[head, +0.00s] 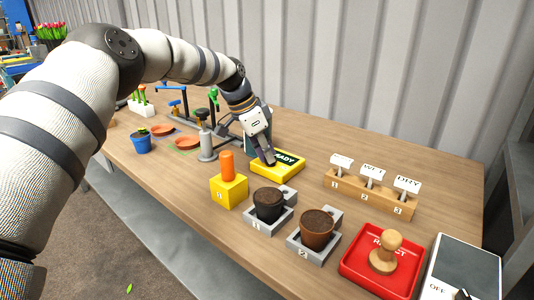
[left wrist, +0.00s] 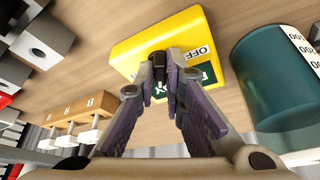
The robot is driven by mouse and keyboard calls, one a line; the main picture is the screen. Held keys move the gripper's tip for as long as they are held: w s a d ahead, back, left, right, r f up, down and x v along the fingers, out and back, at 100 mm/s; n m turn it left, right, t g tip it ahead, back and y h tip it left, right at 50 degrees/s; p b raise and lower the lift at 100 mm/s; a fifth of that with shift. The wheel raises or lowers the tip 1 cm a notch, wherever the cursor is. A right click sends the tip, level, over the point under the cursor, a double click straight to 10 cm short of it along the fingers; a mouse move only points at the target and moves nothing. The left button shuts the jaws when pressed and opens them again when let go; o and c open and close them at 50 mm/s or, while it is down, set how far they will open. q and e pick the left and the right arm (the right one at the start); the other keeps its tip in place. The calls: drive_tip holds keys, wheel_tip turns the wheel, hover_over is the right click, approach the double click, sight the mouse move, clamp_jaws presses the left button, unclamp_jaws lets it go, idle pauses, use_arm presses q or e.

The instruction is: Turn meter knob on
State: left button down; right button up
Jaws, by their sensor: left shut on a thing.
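The yellow meter (head: 288,170) sits on the wooden table, with a dark display reading "READY" partly covered by my gripper. In the left wrist view, the meter (left wrist: 196,24) shows an "OFF" label beside its green display. My left gripper (head: 270,161) reaches down onto the meter's left part. In the left wrist view, its fingertips (left wrist: 166,62) are close together, shut on the knob at the meter's face. The knob is mostly hidden between the fingers, so its setting cannot be told. My right gripper is not in view.
A yellow block (head: 229,190) with an orange cylinder stands just in front of the meter. A wooden rack with white tags (head: 368,196) stands right. A teal cylinder (left wrist: 275,85) is close beside the gripper.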

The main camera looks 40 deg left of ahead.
use_arm(q)
drive_tip(key=c, duration=1.7)
unclamp_jaws()
drive_tip(key=v, duration=1.2)
drive_tip(key=shift+d, duration=0.1)
